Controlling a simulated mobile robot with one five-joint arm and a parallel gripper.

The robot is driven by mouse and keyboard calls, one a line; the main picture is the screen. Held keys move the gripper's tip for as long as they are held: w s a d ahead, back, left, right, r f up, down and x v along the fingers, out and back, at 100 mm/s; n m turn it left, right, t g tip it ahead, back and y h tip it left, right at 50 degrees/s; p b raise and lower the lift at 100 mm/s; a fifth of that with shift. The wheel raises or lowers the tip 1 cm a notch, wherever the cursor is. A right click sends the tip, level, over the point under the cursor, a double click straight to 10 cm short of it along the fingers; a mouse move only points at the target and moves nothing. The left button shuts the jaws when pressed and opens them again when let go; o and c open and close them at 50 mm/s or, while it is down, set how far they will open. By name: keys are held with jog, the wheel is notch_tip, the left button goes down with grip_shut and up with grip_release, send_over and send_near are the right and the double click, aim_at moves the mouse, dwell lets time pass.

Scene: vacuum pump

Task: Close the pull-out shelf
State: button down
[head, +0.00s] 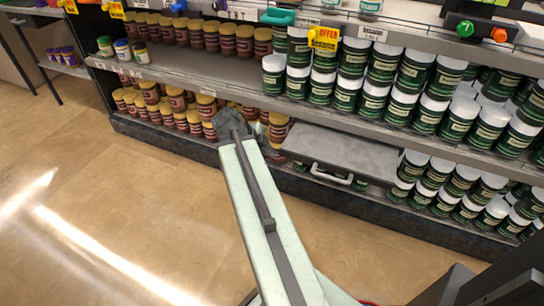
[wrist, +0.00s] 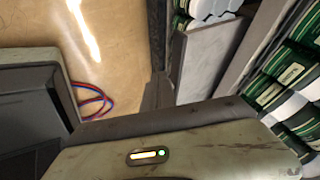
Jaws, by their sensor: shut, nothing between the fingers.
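The pull-out shelf (head: 340,150) is a flat grey panel on the lower level of the store rack in the head view. It stands out from the rack, with a pale handle (head: 331,178) on its front. A grey panel (wrist: 205,55), which looks like this shelf, shows in the wrist view. My gripper (head: 258,131) is at the end of my pale arm, left of the shelf, partly hidden behind the dark wrist joint. It is shut and empty, its fingertips hard to make out. I cannot tell whether it touches the shelf.
Green-and-white jars (head: 407,98) fill the rack above and right of the shelf. Brown jars with yellow lids (head: 187,121) stand to the left. The rack's dark base (head: 170,135) runs along the floor. The tan floor (head: 90,180) in front is clear.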

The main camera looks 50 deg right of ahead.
aim_at(291, 157)
jog(key=d+f+b, duration=0.1)
jog(key=d, duration=0.1)
jog(key=d+f+b, duration=0.1)
jog(key=d+f, duration=0.1)
jog(key=d+f+b, duration=0.2)
jog(key=d, duration=0.1)
jog(key=shift+s+f, duration=0.2)
jog(key=shift+f, duration=0.05)
jog(key=shift+w+d, duration=0.1)
jog(key=shift+d, duration=0.2)
